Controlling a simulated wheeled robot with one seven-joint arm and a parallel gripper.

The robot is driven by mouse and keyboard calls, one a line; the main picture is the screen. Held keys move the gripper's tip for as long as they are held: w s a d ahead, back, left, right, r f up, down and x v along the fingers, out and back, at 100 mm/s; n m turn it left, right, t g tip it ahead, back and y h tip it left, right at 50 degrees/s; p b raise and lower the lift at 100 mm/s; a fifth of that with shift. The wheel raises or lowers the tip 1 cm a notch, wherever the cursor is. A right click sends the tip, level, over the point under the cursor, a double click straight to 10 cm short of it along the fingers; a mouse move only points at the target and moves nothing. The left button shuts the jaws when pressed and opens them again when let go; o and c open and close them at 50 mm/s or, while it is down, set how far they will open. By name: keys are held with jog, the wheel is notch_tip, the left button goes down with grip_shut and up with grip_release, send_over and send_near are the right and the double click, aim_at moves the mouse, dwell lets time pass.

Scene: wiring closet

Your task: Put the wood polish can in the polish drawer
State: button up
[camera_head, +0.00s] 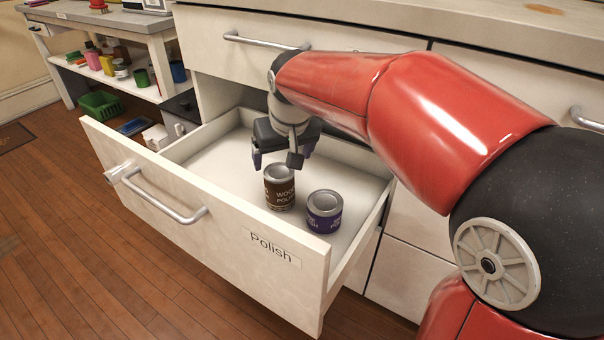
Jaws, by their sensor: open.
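The polish drawer (225,241) is pulled out, with a "Polish" label on its front and a bar handle. Inside it stands a brown wood polish can (279,190), upright on the drawer floor. A shorter purple can (324,212) stands upright just to its right. My gripper (276,162) is open above the drawer, just above and behind the brown can. Its fingers look empty and apart from the can. The purple can's label is only partly readable.
Another closed drawer with a handle (262,43) is above, under the counter (400,32). My red arm reaches in from the right. A shelf unit (143,93) with bottles and a green basket (101,105) stands at the left. The drawer's left floor is clear.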

jog(key=s+d+f+m, duration=0.1)
jog(key=s+d, duration=0.6)
jog(key=s, duration=0.4)
jog(key=s+d+f+m+t+h, duration=0.1)
jog(key=s+d+f+m, duration=0.1)
jog(key=s+d, duration=0.5)
jog(key=s, duration=0.4)
jog(key=shift+s+f, duration=0.25)
jog(key=shift+s, duration=0.05)
jog(key=shift+d+r, duration=0.1)
notch_tip(320, 180, up, 9)
jog(key=p, duration=0.9)
jog(key=shift+d, duration=0.1)
